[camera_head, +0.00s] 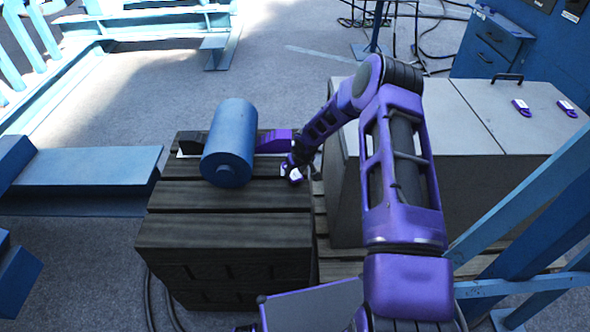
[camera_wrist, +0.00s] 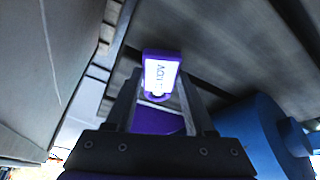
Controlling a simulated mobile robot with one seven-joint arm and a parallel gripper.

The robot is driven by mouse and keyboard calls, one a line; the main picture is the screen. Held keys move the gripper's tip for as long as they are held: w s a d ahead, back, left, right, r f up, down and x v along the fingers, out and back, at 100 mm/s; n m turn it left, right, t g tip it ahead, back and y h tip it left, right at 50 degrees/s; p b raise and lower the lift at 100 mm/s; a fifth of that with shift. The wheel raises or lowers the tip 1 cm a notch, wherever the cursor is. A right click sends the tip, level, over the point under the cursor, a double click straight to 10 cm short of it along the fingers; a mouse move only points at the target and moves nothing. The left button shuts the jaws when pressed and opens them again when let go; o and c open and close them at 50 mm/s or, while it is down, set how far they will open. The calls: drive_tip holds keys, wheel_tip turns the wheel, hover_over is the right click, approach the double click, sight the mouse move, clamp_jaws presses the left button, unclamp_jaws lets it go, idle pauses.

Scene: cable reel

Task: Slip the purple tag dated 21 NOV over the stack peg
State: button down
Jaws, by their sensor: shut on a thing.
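My gripper (camera_head: 291,166) is shut on a purple tag (camera_head: 295,175) with a white label, just right of the blue drum and near the crate's right edge. In the wrist view the tag (camera_wrist: 161,75) sits between the fingertips. Its sideways lettering looks like NOV; the day number is not clear. The blue drum (camera_head: 229,140) lies on its side on the dark wooden crate (camera_head: 225,235). A short stub (camera_head: 226,175) sticks out of its near end and also shows in the wrist view (camera_wrist: 296,137). I cannot tell whether this stub is the stack peg. The tag is apart from it.
A purple wedge (camera_head: 273,141) and a black wedge (camera_head: 191,142) flank the drum. Two more purple tags, one nearer (camera_head: 521,107) and one farther right (camera_head: 567,108), lie on the grey box (camera_head: 465,115). A blue bench (camera_head: 85,168) stands left; blue rails (camera_head: 530,225) stand right.

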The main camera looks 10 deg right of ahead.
drive_tip(key=shift+f, duration=0.45)
drive_tip(key=shift+f+b, duration=0.45)
drive_tip(key=shift+c, duration=0.9)
unclamp_jaws()
